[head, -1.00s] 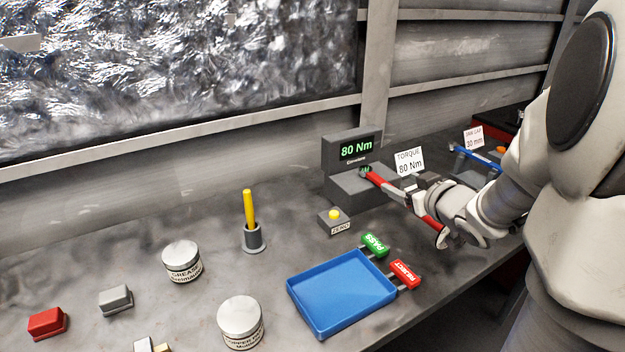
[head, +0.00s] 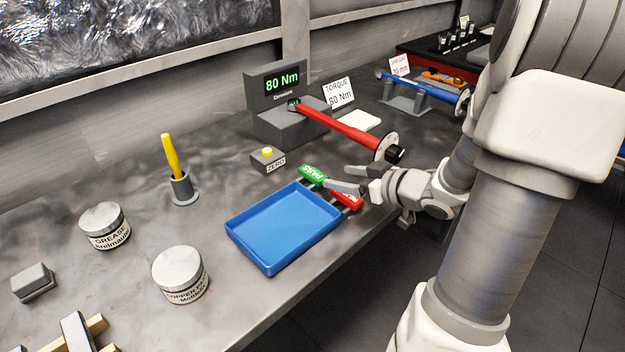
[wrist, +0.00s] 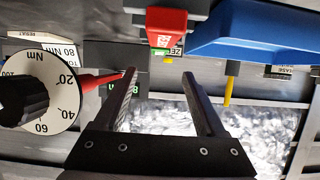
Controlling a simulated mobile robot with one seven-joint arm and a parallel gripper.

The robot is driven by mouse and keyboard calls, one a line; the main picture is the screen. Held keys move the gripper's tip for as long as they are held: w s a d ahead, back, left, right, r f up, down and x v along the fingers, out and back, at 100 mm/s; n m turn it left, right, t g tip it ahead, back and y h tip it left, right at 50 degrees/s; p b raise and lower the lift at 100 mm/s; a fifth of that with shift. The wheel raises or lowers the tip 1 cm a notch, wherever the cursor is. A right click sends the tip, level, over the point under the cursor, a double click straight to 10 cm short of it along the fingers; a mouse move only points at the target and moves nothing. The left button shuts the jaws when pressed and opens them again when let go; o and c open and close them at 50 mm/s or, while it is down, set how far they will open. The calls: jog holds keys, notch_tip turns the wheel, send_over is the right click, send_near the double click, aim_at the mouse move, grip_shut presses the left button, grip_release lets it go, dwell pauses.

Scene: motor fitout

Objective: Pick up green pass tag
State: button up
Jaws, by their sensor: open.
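The green pass tag (head: 313,175) sits on a holder at the right edge of the blue tray, behind the red reject tag (head: 346,199). My gripper (head: 337,177) is open and empty, with its fingers pointing left, close to the right of the green tag and seemingly above the red one. In the wrist view, my open fingers (wrist: 159,76) show nothing between them. The red tag (wrist: 166,22) is near the top middle there, and a small strip of the green tag (wrist: 160,52) shows beyond it.
The blue tray (head: 262,254) lies left of the tags. A red torque wrench (head: 345,130) reaches from the 80 Nm tester (head: 262,124) to behind my gripper. The yellow-button zero box (head: 267,160) stands behind the tags. Grease tins (head: 180,275) stand left.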

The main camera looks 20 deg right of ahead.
aim_at(315, 174)
jog(key=x, duration=0.3)
jog(key=shift+w+a+f+b, duration=0.15)
jog(key=shift+w+b, duration=0.2)
jog(key=b+x, duration=0.1)
jog(key=x, duration=0.1)
jog(key=b+x, duration=0.1)
jog(key=x, duration=0.2)
jog(key=shift+f, duration=0.35)
jog(key=shift+s, duration=0.1)
jog(key=shift+c, duration=0.3)
grip_shut()
